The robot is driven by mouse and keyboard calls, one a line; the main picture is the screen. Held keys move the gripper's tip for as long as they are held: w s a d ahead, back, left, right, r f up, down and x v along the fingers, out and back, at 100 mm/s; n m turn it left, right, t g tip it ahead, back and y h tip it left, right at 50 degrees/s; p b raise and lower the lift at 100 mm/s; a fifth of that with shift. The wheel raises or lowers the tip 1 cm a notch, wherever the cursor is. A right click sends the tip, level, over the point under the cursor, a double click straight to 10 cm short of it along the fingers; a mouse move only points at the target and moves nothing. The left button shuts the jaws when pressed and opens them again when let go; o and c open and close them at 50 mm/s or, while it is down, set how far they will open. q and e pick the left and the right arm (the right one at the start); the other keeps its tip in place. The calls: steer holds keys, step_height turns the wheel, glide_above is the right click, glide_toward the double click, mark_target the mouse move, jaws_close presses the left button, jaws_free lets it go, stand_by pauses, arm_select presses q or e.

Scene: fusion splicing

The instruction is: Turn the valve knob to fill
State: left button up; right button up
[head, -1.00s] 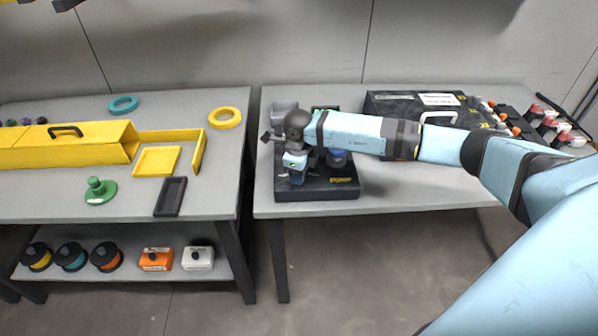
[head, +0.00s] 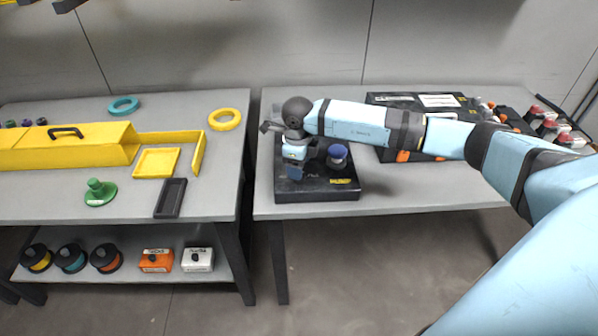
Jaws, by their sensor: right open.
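A black unit (head: 318,190) with a yellow label stands on the right table. A blue round knob (head: 338,152) sits on its right part and looks like the valve knob; its setting is too small to read. My right gripper (head: 294,174) points down over the left part of the unit, to the left of the blue knob and apart from it. It is open, and I see nothing held in it. My right wrist and forearm hide the back of the unit. My left gripper is not in view.
A black case (head: 420,100) lies behind my right forearm, with red-capped containers (head: 555,130) further right. The left table holds a yellow box (head: 65,148), yellow trays and rings, and a green knobbed piece (head: 100,192). The right table's front strip is clear.

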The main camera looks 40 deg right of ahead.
step_height(320, 180, up, 10)
stand_by(0.3)
steer(key=shift+s+a, duration=0.1)
